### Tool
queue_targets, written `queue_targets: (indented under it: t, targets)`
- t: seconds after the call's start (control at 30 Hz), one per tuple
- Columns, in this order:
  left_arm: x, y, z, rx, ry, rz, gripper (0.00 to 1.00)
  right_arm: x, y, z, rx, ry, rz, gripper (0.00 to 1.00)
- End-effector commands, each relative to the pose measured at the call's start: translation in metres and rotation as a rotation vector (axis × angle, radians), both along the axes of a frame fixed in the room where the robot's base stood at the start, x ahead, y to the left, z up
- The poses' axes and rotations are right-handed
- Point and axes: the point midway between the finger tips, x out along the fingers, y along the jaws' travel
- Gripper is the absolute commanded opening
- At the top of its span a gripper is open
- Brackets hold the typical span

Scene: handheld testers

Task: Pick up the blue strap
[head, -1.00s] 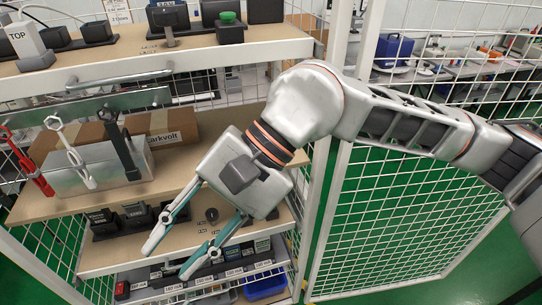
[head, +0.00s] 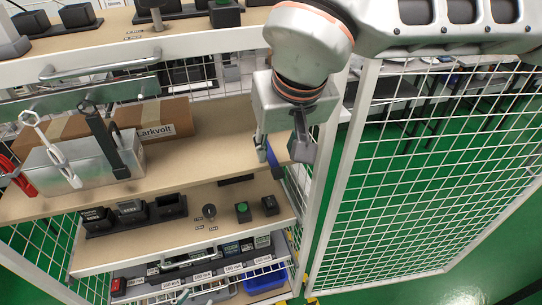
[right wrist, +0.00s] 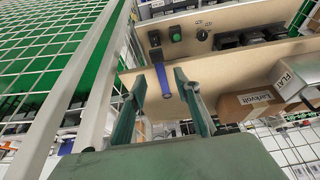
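The blue strap (head: 275,160) shows as a narrow blue piece at the right end of the middle shelf in the head view, partly hidden by my right gripper (head: 270,150). In the right wrist view the blue strap (right wrist: 164,92) is a long flat band between the two spread fingers of my right gripper (right wrist: 160,84), with gaps visible on both sides. The right gripper is open; I cannot tell how far the strap lies from the fingertips in depth. My left gripper is not in view.
A cardboard box (head: 160,120) stands behind. Small dark devices sit on the shelf below (head: 240,255). A white post and mesh fence (head: 410,190) stand close at the right.

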Motion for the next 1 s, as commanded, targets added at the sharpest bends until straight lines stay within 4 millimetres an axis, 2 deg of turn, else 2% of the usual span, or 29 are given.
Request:
queue_targets:
  t: [0.1,0.27,0.57,0.6,0.7,0.73,1.0]
  targets:
    - [-0.003,0.0,-0.003,0.001,0.005,0.0,0.4,0.01,0.003,-0.017,0.0,0.006,0.0,0.32]
    - [-0.005,0.0,-0.005,0.003,0.008,0.0,0.4,0.018,0.006,-0.035,0.0,0.005,0.001,0.32]
    - [0.001,0.001,0.0,0.004,-0.004,0.0,0.4,0.02,0.007,-0.039,0.001,0.002,0.001,0.32]
    - [0.002,0.001,0.0,0.004,-0.007,0.0,0.4,0.02,0.007,-0.039,0.001,0.002,0.001,0.29]
    - [0.006,0.001,0.002,0.004,-0.012,0.0,0.4,0.02,0.007,-0.039,0.001,0.002,0.001,0.03]
    - [0.006,0.001,0.002,0.004,-0.013,0.0,0.4,0.02,0.007,-0.039,0.001,0.002,0.001,0.0]
    - [0.005,0.001,-0.001,0.005,-0.008,0.0,0.4,0.02,0.006,-0.039,0.001,0.002,0.001,0.0]
